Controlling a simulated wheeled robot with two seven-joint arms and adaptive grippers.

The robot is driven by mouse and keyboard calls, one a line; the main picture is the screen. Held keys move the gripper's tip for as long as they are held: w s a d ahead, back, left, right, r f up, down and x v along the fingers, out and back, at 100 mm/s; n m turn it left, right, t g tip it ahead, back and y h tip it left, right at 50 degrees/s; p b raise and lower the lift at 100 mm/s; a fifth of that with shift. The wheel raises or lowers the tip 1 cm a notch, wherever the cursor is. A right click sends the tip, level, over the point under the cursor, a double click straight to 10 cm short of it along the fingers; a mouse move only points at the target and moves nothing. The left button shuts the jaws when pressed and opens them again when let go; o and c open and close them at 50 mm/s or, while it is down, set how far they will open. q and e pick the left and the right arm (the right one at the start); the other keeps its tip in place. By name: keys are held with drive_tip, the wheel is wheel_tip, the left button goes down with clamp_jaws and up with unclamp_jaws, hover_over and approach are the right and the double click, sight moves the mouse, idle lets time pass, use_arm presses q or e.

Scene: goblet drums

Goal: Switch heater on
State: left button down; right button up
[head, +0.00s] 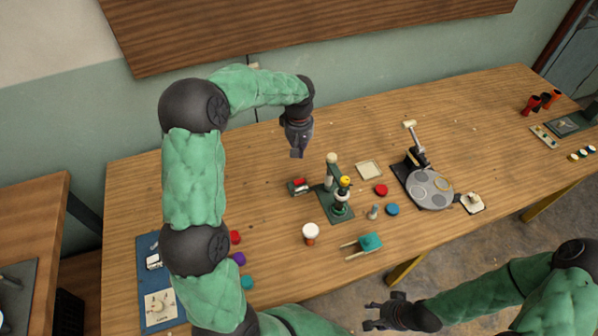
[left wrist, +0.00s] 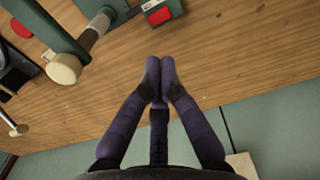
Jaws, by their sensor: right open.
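A small dark green box with a red switch-like top (head: 299,187) sits on the table left of the green press stand; it may be the heater's switch. It also shows at the top edge of the left wrist view, as a box with a red part (left wrist: 160,13), partly cut off. My left gripper (head: 297,152) hangs above the table behind the box, apart from it. In the left wrist view its fingertips (left wrist: 160,72) are together with nothing visible between them. My right gripper (head: 372,315) is open and empty, low near the table's front edge.
A green stand with a lever and pale knob (head: 332,158) is right of the box. Around it are a red disc (head: 381,190), blue disc (head: 392,209), goblet drum (head: 310,232) and teal block (head: 370,242). A grey round plate device (head: 430,188) stands further right. The table's back left is clear.

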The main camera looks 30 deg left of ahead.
sight(299, 182)
use_arm(q)
wheel_tip(299, 182, down, 14)
drive_tip(key=b, duration=0.3)
idle(0.5)
